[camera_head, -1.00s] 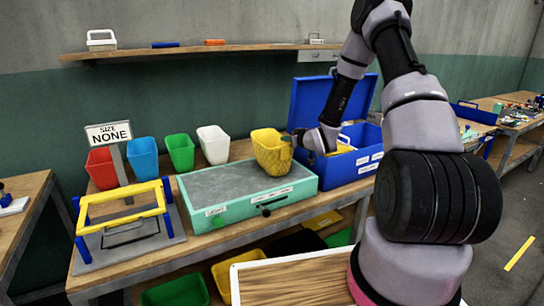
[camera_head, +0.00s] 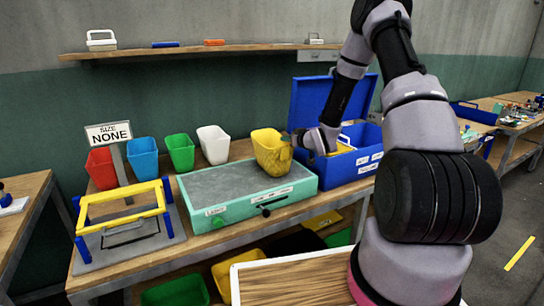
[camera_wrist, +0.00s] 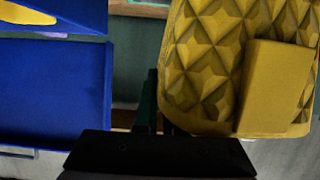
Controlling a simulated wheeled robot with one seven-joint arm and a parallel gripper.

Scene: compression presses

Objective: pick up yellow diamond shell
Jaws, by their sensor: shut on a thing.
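The yellow diamond shell (camera_head: 271,152) is a tub-like piece with a raised diamond pattern. In the head view it shows upright over the back right part of the teal box; whether it touches the box I cannot tell. My gripper (camera_head: 294,139) is at its right side, shut on it. In the wrist view the shell (camera_wrist: 215,60) fills the upper right, with its diamond face and a plain raised block. The dark gripper parts (camera_wrist: 155,110) meet its lower left edge there, and the fingertips are mostly hidden.
A yellow frame (camera_head: 122,207) stands at left. A shelf (camera_head: 190,50) runs above.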

